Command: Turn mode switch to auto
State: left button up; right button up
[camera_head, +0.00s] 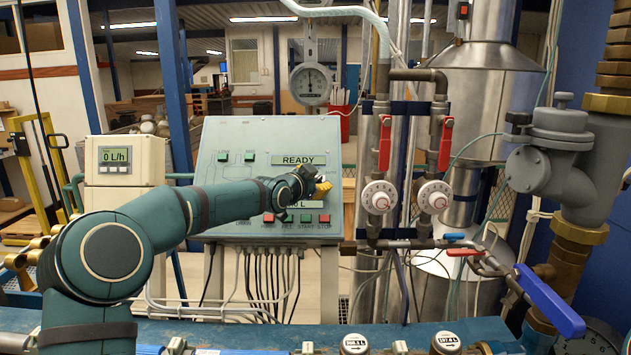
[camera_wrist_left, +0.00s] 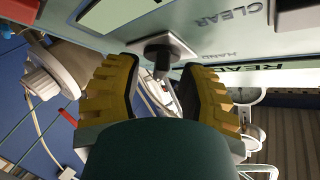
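The grey control panel (camera_head: 232,145) stands in the middle of the head view, with a display reading READY. My left gripper (camera_head: 322,187) is at the right part of its face, below the display. In the left wrist view, the mode switch (camera_wrist_left: 161,58) has a dark round base on a pale square plate and a grey lever. The word HAND is printed beside it. My left gripper's two yellow fingers (camera_wrist_left: 155,85) are spread apart, with the lever between their tips. I cannot tell whether they touch it. The gripper hides the switch in the head view. My right gripper is not in view.
Pipes with red-handled valves (camera_head: 385,143) and white dials (camera_head: 379,197) stand just right of the panel. A blue bench (camera_head: 240,335) with meters runs along the front.

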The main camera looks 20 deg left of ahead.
pick_arm(q)
jog(key=shift+s, duration=0.1)
jog(key=v, duration=1.1)
jog(key=shift+s, duration=0.4)
jog(key=shift+a+r, duration=0.1)
jog(key=shift+r, duration=0.15)
